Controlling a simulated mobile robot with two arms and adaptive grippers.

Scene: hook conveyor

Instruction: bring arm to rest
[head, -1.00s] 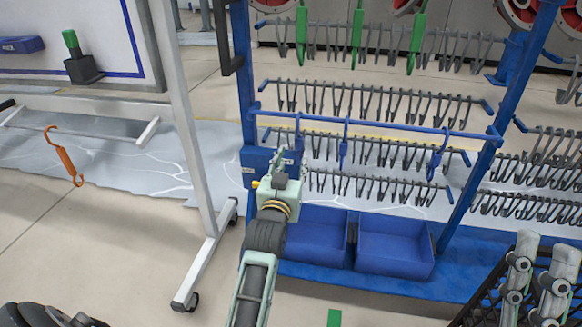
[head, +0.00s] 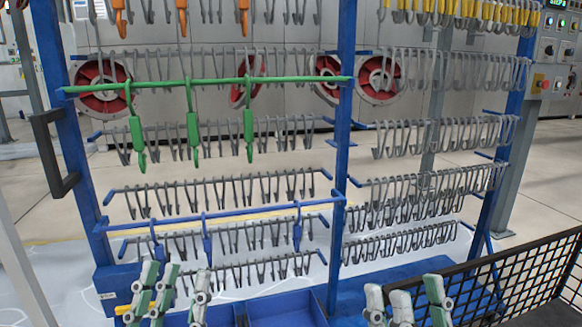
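My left gripper (head: 182,277) shows at the bottom left of the head view, with its pale green and grey fingers pointing up. The fingers stand apart and nothing shows between them. My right gripper (head: 416,290) shows at the bottom, right of centre, with its fingers also apart and empty. Both palms and arms are cut off by the lower edge. The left gripper appears in front of the lower part of the blue hook rack (head: 343,150).
Rows of grey hooks hang on the rack. A green rail (head: 210,83) carries green hooks, and a blue rail (head: 225,212) carries blue hooks. Blue bins (head: 285,308) sit low on the rack. A black handle (head: 52,152) juts out at the left post. A control panel (head: 553,50) stands behind right.

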